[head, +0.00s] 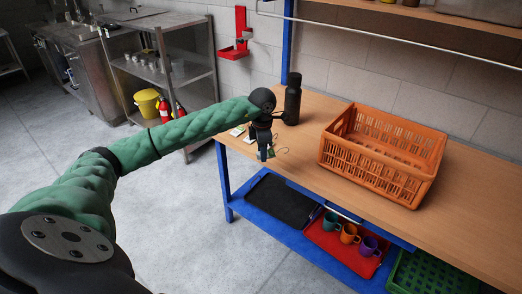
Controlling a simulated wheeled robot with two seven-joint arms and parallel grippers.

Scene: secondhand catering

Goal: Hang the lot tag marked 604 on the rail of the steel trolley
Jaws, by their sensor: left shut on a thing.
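My left gripper (264,155) reaches over the left end of the wooden workbench, pointing down and shut on what looks like a small tag (271,153). A thin string loop (282,150) shows beside the fingers. Most of the held tag is hidden, and no number on it is legible. Other small pale tags (237,131) lie on the bench just left of the gripper; their marks are too small to read. The steel trolley (165,75), with shelves, stands at the back left, well apart from the gripper. My right gripper is not in view.
On the bench (310,165) stand a black bottle (292,100), close behind the gripper, and an orange crate (380,165) to the right. Mugs (348,234) and trays sit on the blue lower shelf. A yellow bucket (146,103) and red extinguishers are by the trolley. Open floor lies left of the bench.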

